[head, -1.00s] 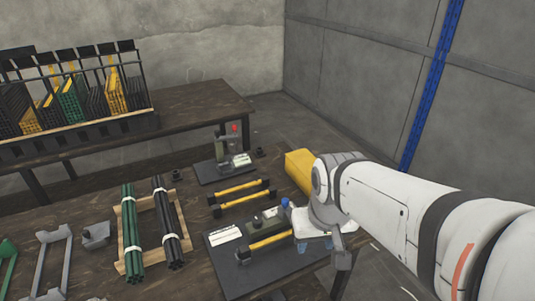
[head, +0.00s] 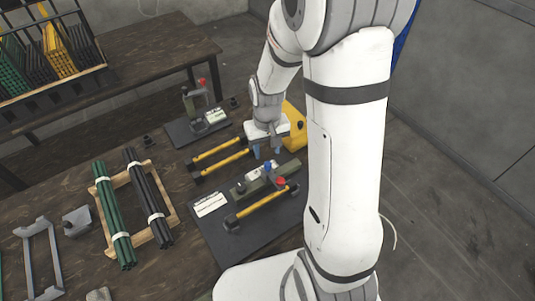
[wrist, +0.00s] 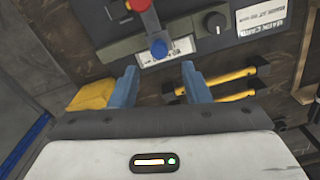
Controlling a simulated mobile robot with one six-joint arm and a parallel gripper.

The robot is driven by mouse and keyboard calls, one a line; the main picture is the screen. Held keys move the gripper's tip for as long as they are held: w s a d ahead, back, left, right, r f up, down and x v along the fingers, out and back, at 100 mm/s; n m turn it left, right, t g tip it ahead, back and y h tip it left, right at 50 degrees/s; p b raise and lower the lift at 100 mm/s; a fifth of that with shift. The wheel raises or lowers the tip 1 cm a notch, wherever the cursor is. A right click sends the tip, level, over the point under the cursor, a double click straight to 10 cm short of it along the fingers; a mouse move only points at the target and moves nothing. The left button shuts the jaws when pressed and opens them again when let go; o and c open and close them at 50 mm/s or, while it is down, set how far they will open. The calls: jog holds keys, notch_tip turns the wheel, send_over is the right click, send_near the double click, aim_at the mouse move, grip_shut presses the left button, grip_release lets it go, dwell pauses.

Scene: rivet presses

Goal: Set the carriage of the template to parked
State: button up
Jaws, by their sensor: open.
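The template is a dark board (head: 214,236) on the near table, with a white label at its left. In the wrist view the block (wrist: 120,48) shows with a red knob (wrist: 139,5), a blue knob (wrist: 158,47) and a black dial (wrist: 214,22). My gripper (head: 267,152) is open and empty above the board's far side. Its blue fingertips (wrist: 157,70) frame the blue knob in the wrist view, apart from it. I cannot tell the carriage's position.
Yellow bars with black ends (head: 220,150) lie behind the board. A yellow block (head: 295,128) stands close behind my gripper. A small press (head: 194,105) is farther back. Green and black rod bundles (head: 114,210) lie left on a wooden frame. My arm covers the right side.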

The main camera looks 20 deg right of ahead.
aim_at(268, 163)
jog(key=shift+f, duration=3.05)
jog(key=shift+c, duration=0.4)
grip_shut()
